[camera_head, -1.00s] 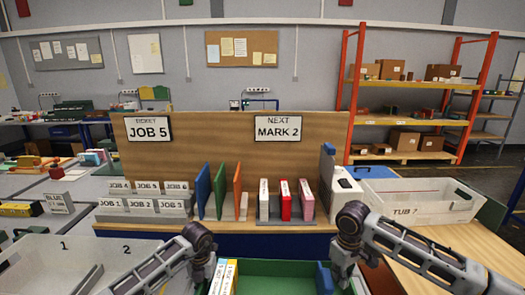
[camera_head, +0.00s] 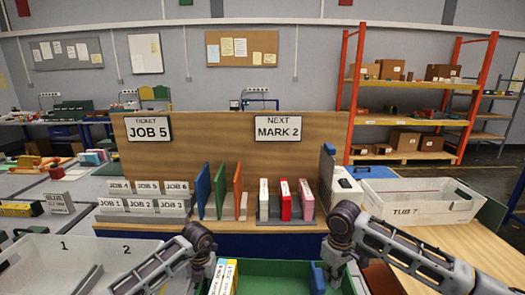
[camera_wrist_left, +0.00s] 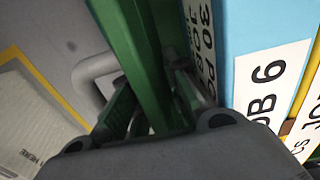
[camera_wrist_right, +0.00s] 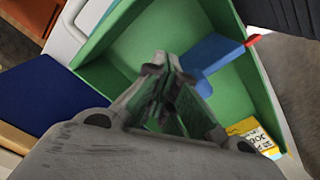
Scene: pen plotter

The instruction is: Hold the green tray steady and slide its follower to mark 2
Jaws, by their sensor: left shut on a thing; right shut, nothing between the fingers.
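The green tray (camera_head: 275,268) lies at the bottom of the head view and also shows in the right wrist view (camera_wrist_right: 130,55). My left gripper (camera_head: 207,272) is shut on its green wall (camera_wrist_left: 128,35) at the left end. The blue follower (camera_head: 317,278) stands upright inside the tray near the right end; the right wrist view shows it (camera_wrist_right: 212,58) with a red tip. My right gripper (camera_wrist_right: 172,72) is shut and empty beside the follower, apparently touching its outer side. Job cards, one marked JOB 6 (camera_wrist_left: 265,80), stand at the tray's left end. The tray's marks are not readable.
A sign reading NEXT MARK 2 (camera_head: 278,127) is on the wooden panel behind. Coloured boards and binders (camera_head: 283,200) stand on the shelf beyond the tray. A white tub (camera_head: 420,207) is at right. The tray's floor between cards and follower looks clear.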

